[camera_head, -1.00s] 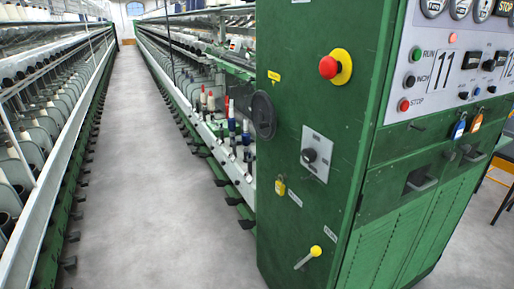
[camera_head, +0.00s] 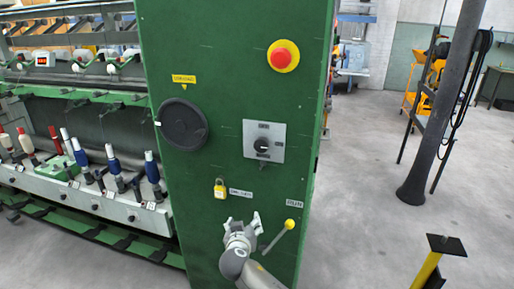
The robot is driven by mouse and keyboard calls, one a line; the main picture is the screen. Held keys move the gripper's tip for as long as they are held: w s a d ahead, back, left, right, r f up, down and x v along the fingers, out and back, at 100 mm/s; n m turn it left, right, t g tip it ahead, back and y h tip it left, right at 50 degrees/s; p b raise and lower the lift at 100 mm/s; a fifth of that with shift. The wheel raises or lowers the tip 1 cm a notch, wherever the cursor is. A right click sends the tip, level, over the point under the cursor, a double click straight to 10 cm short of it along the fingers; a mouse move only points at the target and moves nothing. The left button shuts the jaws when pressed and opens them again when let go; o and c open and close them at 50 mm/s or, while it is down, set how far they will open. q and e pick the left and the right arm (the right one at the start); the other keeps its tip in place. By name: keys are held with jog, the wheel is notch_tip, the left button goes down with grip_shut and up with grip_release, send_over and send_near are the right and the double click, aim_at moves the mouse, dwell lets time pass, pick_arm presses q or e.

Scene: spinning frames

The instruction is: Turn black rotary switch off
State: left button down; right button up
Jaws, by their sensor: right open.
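The black rotary switch (camera_head: 262,145) sits in the middle of a square grey plate (camera_head: 277,156) on the green cabinet's side panel. Its plate carries small labels around the knob that are too small to read. My right gripper (camera_head: 244,220) is open and empty, below the switch plate and near the panel's lower part. It is clear of the switch, between the yellow padlock and the yellow-knobbed lever. My left gripper is out of view.
On the green cabinet (camera_head: 225,65) are a red emergency button (camera_head: 284,56), a black handwheel (camera_head: 182,124), a yellow padlock (camera_head: 220,189) and a yellow-knobbed lever (camera_head: 279,236). A spinning frame with bobbins (camera_head: 110,165) stands left. A dark column (camera_head: 440,110) and a yellow post (camera_head: 428,268) stand right.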

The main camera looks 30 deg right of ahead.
notch_tip(320, 180, up, 15)
jog(key=d+m+t+h, duration=0.1)
jog(key=d+m+h, duration=0.1)
jog(key=m+h, duration=0.25)
jog(key=m, duration=0.2)
send_near(261, 147)
jog(key=shift+t, duration=0.3)
jog(key=p+x, duration=0.3)
jog(key=x, duration=0.4)
jog(key=shift+d, duration=0.3)
jog(key=shift+p+x, duration=0.5)
jog(key=shift+x, duration=0.45)
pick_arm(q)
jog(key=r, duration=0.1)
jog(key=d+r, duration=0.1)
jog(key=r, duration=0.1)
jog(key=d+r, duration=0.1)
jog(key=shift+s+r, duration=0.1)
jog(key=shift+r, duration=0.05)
pick_arm(e)
jog(key=shift+w+d+f, duration=0.1)
jog(key=shift+w+f, duration=0.05)
jog(key=shift+f, duration=0.05)
jog(key=shift+c, duration=0.5)
